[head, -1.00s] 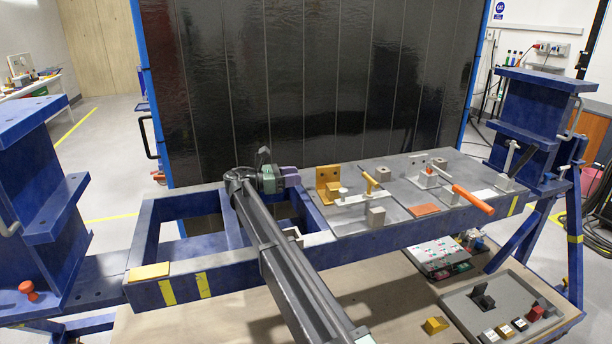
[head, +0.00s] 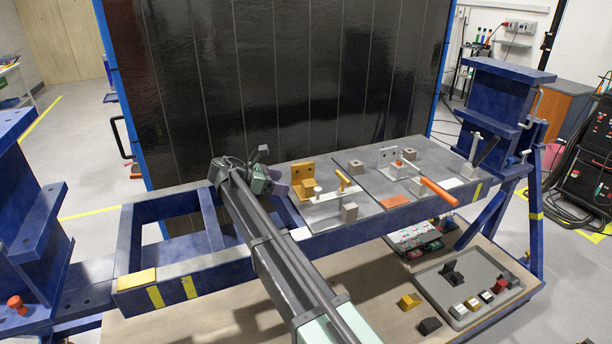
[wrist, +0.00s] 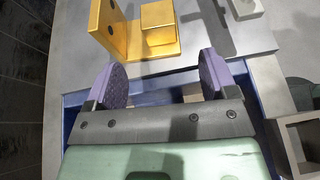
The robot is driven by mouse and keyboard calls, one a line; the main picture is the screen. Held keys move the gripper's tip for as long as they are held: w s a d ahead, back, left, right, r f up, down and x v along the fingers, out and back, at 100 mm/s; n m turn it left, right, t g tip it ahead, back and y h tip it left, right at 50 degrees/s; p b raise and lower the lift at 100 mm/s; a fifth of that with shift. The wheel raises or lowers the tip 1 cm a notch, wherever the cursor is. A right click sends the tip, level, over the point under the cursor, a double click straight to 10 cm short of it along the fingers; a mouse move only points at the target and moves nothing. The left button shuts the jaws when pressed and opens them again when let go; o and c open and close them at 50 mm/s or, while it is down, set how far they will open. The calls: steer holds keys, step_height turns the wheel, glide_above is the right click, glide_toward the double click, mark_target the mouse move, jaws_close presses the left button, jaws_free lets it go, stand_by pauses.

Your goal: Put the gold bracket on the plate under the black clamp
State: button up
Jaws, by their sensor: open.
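The gold bracket (head: 302,173) is L-shaped, with holes in its upright wall. It stands on the left grey plate (head: 318,216). In the wrist view the bracket (wrist: 108,28) lies just beyond my fingertips, with a gold block (wrist: 158,22) against it. My gripper (wrist: 160,75) is open and empty, its purple pads apart and short of the bracket. In the head view my gripper (head: 281,187) is left of the bracket and partly hidden by my arm. A black-handled clamp (head: 487,151) stands at the right end of the table, beyond the orange-handled clamp (head: 438,190).
A silver bracket (head: 386,157) and an orange pad (head: 393,201) are on the right plate. The blue frame (head: 225,262) has open bays at left. A parts tray (head: 482,286) lies below.

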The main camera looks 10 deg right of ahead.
mark_target(303, 184)
steer(key=b+x, duration=0.2)
steer(key=x, duration=0.3)
steer(key=shift+d+f, duration=0.2)
steer(key=shift+d, duration=0.3)
steer(key=b+x, duration=0.2)
steer(key=x, duration=0.3)
steer(key=shift+w+r, duration=0.2)
steer(key=shift+r, duration=0.1)
steer(key=c, duration=1.4)
steer(key=shift+r+p, duration=0.15)
steer(key=shift+p, duration=0.15)
step_height(303, 184, up, 20)
steer(key=p, duration=1.9)
steer(key=shift+p, duration=0.4)
